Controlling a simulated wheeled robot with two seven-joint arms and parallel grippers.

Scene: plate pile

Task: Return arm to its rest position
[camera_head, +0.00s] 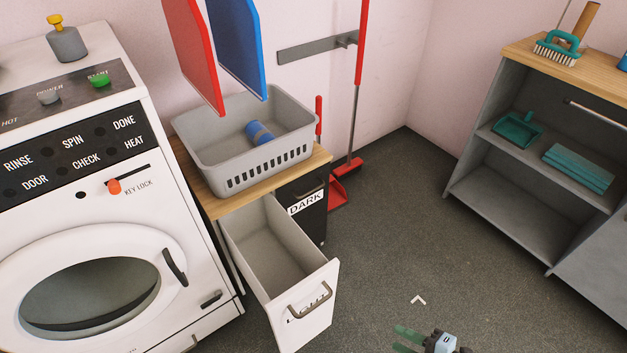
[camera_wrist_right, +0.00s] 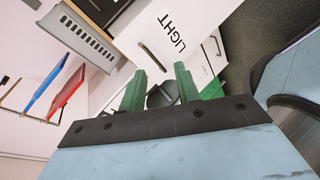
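My right gripper (camera_head: 400,337) shows at the bottom edge of the head view, low and right of the open drawer, with its arm mostly out of frame. In the right wrist view its two green fingers (camera_wrist_right: 160,78) stand apart with nothing held between them. A dark grey shape shows beyond the fingers and is hard to make out. My left gripper is in neither view.
The white LIGHT drawer (camera_head: 308,315) is pulled out and looks empty. Above it a grey basket (camera_head: 205,172) holds a blue roll-like item (camera_head: 259,133). A washer (camera_head: 190,270) stands left, a grey shelf unit (camera_head: 520,225) right. Floor between is mostly clear.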

